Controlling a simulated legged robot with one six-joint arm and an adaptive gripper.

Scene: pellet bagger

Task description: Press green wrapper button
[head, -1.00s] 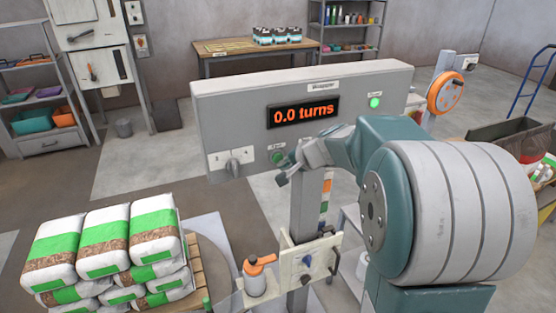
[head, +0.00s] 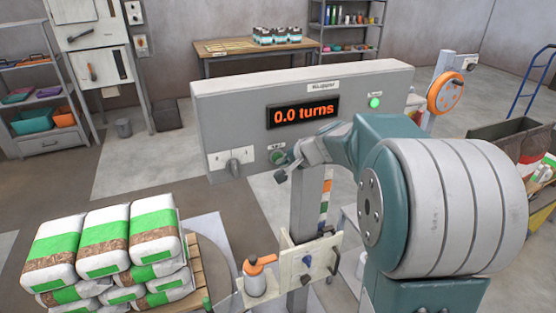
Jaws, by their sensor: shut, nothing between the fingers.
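The wrapper panel (head: 235,112) is a grey box on a post, with an orange display (head: 303,113) reading "0.0 turns". A green button (head: 277,157) sits low on the panel under a small label. My gripper (head: 283,176) is shut and empty, just to the right of and below this button in the picture. Its tip looks close to the panel face; I cannot tell whether it touches. A lit green lamp (head: 375,102) is at the panel's upper right. A grey rotary knob (head: 234,160) is at the lower left.
Bags with green bands (head: 103,238) are stacked on a pallet at the lower left. A holder with an orange-topped bottle (head: 259,276) stands below the panel. A wooden table (head: 215,52) is behind. Open floor lies left of the panel.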

